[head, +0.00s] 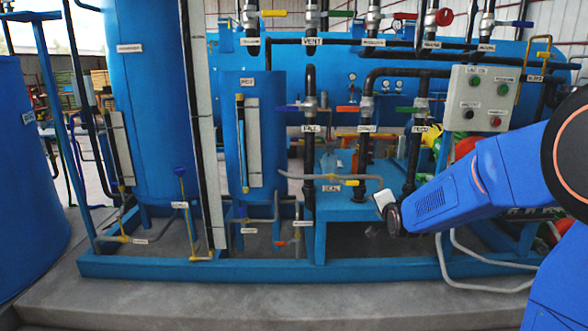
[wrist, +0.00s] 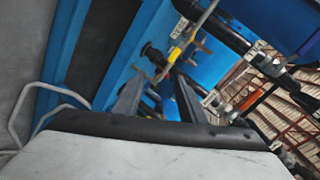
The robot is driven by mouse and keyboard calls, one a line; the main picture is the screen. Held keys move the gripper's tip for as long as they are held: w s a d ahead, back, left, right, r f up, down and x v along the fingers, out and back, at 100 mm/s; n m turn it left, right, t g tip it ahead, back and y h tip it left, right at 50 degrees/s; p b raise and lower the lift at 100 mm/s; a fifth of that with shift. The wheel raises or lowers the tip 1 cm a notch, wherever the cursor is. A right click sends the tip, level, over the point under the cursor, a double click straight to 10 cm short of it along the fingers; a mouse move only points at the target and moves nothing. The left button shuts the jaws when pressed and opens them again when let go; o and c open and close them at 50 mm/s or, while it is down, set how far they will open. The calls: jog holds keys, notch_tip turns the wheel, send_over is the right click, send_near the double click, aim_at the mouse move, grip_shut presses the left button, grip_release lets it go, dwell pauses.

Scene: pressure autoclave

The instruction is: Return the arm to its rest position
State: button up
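My blue arm (head: 450,196) reaches in from the right in the head view, and its dark wrist end (head: 395,219) is in front of the blue skid's pipework. My gripper (wrist: 158,95) shows in the wrist view as two dark fingers standing apart, with nothing visible between them. In the head view the fingers are hard to make out. Beyond the fingertips, the wrist view shows a pipe with a yellow valve handle (wrist: 175,55); the fingers appear clear of it, though the distance is hard to judge.
A control box (head: 481,98) with several buttons stands above my arm. Labelled pipes with coloured valve handles, such as the green one (head: 411,109), are behind the wrist. A grey hose (head: 470,284) loops below the arm. The concrete floor (head: 250,305) in front is clear.

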jog(key=s+f+n+g, duration=0.1)
jog(key=s+n+g, duration=0.3)
jog(key=s, duration=1.9)
jog(key=s+f+n+g, duration=0.1)
jog(key=s+n+g, duration=0.4)
jog(key=s, duration=1.9)
jog(key=n, duration=0.4)
jog(key=shift+s+d+f, duration=0.35)
jog(key=shift+c, duration=0.7)
